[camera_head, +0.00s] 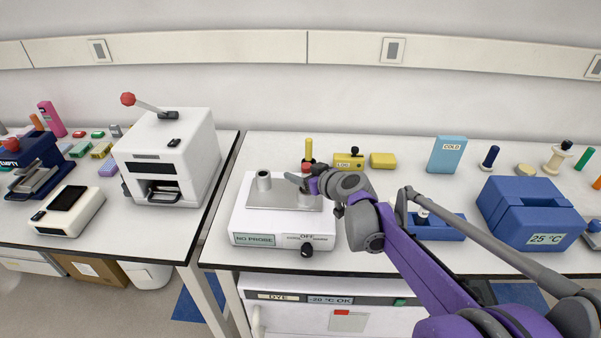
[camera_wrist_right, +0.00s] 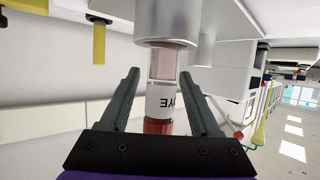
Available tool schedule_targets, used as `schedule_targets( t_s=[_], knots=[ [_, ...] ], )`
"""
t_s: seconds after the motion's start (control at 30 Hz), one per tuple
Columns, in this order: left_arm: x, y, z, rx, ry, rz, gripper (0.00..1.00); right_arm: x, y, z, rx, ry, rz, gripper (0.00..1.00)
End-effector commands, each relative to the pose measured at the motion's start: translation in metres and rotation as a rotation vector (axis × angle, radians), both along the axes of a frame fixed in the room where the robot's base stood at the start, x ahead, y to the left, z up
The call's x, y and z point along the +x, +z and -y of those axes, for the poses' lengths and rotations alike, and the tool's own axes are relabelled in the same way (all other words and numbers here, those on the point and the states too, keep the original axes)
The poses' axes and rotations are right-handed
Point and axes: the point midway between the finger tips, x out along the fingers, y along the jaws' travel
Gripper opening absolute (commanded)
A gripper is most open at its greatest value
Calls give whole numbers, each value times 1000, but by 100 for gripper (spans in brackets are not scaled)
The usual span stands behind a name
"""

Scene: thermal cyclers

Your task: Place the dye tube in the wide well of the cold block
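The dye tube (camera_wrist_right: 160,100), with a red cap and a white label reading DYE, stands upright between the fingers of my right gripper (camera_wrist_right: 160,72). The fingers are open, with a narrow gap on each side of the tube. Its pinkish lower part meets a metal cylinder (camera_wrist_right: 167,22); how deep it sits is unclear. In the head view its red cap (camera_head: 306,168) shows beside my right gripper (camera_head: 303,181). The cold block (camera_head: 275,198) is a metal plate with two cylinders on a white unit. The left cylinder (camera_head: 264,181) is open and empty; the right one is partly hidden. My left gripper is out of view.
The white unit (camera_head: 256,221) bears a NO PROBE label and a black knob (camera_head: 306,249). A yellow tube (camera_head: 308,149) and yellow blocks (camera_head: 382,160) stand behind. A blue rack (camera_head: 441,228) is at right under my arm, and a blue 25 °C box (camera_head: 530,205) beyond it.

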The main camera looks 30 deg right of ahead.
Motion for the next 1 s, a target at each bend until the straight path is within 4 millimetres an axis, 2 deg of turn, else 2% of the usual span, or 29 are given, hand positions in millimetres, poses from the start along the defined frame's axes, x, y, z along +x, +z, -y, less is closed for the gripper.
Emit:
schedule_targets(
  t_s=[0.23, 0.33, 0.73, 0.9, 1.0],
  knots=[
    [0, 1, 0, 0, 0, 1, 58, -1, 3, 0, 0, 0, 0, 63],
    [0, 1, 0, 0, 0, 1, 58, -11, 6, 2, -1, -2, 0, 63],
    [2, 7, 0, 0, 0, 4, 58, -85, 37, 11, 0, -4, 1, 63],
    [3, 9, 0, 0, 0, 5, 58, -104, 45, 13, 0, -2, 0, 63],
    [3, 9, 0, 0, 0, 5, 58, -109, 47, 14, 1, -1, 0, 63]
  ],
)
